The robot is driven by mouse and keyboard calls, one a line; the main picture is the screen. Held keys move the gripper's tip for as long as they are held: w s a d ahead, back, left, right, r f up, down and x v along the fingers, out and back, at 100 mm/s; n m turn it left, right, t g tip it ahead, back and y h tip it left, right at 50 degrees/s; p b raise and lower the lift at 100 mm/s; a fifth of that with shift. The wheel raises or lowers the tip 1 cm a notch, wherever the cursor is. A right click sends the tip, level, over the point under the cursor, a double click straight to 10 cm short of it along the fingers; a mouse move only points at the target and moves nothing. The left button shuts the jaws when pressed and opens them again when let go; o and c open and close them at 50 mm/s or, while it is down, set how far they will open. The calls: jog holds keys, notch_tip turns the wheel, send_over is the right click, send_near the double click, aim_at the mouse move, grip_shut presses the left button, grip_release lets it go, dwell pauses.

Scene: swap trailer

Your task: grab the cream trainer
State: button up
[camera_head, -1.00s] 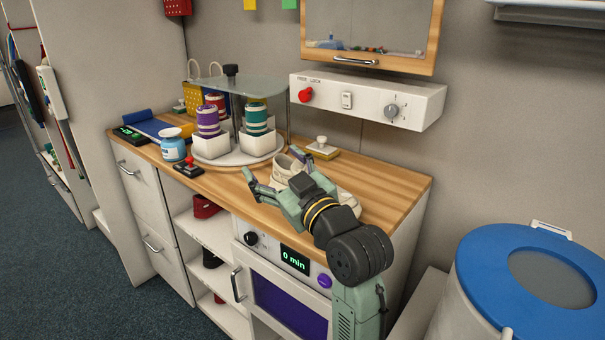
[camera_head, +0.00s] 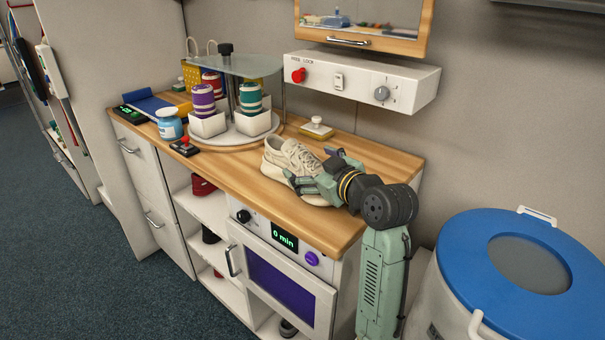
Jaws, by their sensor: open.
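The cream trainer (camera_head: 287,157) lies on the wooden counter (camera_head: 245,184), right of the round carousel. Its laced upper and left end show clearly; its right part is partly hidden by my gripper. My gripper (camera_head: 311,180) is open at the trainer's right part. One finger is on the near side, low by the sole, and the other is at the far side. I cannot tell whether the fingers touch the shoe.
A carousel (camera_head: 220,138) with coloured spools in white cups stands left of the trainer. A white-knobbed block (camera_head: 317,128) sits behind it. A control box (camera_head: 362,82) hangs on the wall above. A blue-lidded bin (camera_head: 460,250) stands at right.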

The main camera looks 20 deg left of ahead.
jog(key=shift+x, duration=1)
jog(key=c, duration=1.5)
jog(key=shift+c, duration=0.2)
